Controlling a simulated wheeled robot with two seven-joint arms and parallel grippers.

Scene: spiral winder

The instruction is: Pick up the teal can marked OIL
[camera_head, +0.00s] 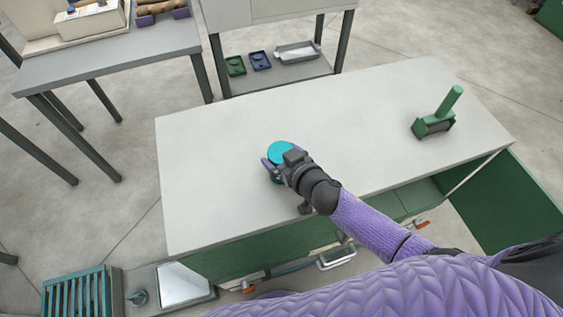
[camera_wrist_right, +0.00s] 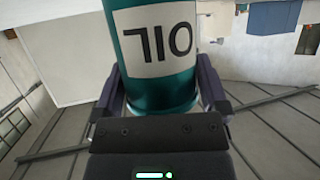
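The teal can (camera_head: 280,151) is upright at the left-middle of the grey worktable (camera_head: 210,190) in the head view, its bright teal top facing up. My right gripper (camera_head: 277,164) reaches it from the right front and hides much of its side. In the right wrist view the can (camera_wrist_right: 163,91) fills the middle, with its white OIL label upside down. The right gripper's two fingers (camera_wrist_right: 161,85) lie along both sides of the can and appear to press on it. Whether the can's base touches the table is hidden. My left gripper is in neither view.
A green tool with an upright handle (camera_head: 449,103) stands at the table's right. A shelf with green and blue trays (camera_head: 260,61) and a grey tray (camera_head: 297,52) is behind. Another grey table (camera_head: 110,65) is at back left. The tabletop around the can is clear.

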